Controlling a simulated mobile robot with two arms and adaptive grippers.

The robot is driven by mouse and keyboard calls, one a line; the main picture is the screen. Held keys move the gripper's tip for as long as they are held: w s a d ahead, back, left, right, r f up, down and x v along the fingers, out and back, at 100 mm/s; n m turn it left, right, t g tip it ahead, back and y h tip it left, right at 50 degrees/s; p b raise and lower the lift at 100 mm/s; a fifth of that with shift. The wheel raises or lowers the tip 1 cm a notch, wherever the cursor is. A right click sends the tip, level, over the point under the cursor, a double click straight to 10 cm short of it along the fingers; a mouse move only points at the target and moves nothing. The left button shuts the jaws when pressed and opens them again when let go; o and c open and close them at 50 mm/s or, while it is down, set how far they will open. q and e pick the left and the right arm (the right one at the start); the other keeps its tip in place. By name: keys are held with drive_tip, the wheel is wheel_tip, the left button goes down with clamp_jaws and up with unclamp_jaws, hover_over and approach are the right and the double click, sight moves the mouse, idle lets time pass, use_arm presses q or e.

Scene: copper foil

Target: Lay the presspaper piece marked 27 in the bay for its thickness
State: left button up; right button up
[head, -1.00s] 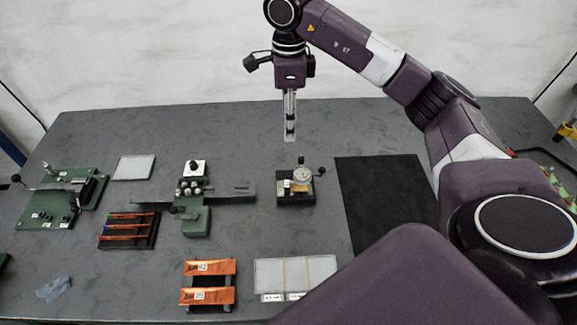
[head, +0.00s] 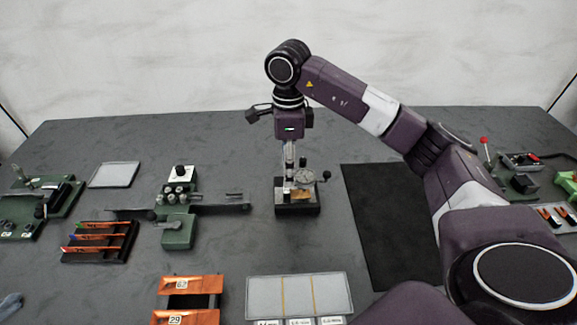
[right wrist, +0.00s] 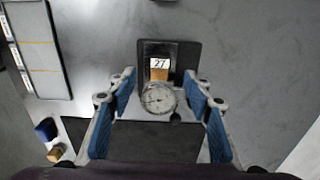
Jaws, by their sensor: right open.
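The piece marked 27 (right wrist: 159,75) is a small tan piece with a white label. It lies at the dial thickness gauge (right wrist: 159,98), partly hidden by it; in the head view the gauge (head: 304,177) stands on a black base, with the tan piece (head: 302,194) low at its front. My right gripper (head: 290,170) points down at the gauge. In the right wrist view its open fingers (right wrist: 160,82) are on either side of the dial, holding nothing. The pale bay tray (head: 300,296) has three bays split by tan strips, with labels along its front edge. My left gripper is out of view.
Copper-coloured pieces 62 (head: 192,284) and 29 (head: 190,317) lie on a rack left of the bay tray. A black rack (head: 92,252) with several strips and a green fixture (head: 178,232) stand farther left. A black mat (head: 385,225) lies right of the gauge.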

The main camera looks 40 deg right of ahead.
drive_tip(key=shift+f+p, duration=0.45)
drive_tip(key=shift+f, duration=2.65)
drive_tip(key=c, duration=1.2)
drive_tip(key=o, duration=0.4)
drive_tip(key=c, duration=0.3)
drive_tip(key=shift+r, duration=0.1)
drive_tip(key=shift+c, duration=0.2)
drive_tip(key=shift+w+a, duration=0.45)
drive_tip(key=shift+a, duration=0.3)
drive_tip(key=shift+w+a, duration=0.5)
drive_tip(key=shift+a, duration=0.3)
drive_tip(key=shift+w+a, duration=0.45)
drive_tip(key=shift+a, duration=0.3)
drive_tip(key=shift+r, duration=0.1)
wheel_tip(320, 180, up, 7)
drive_tip(key=p, duration=0.4)
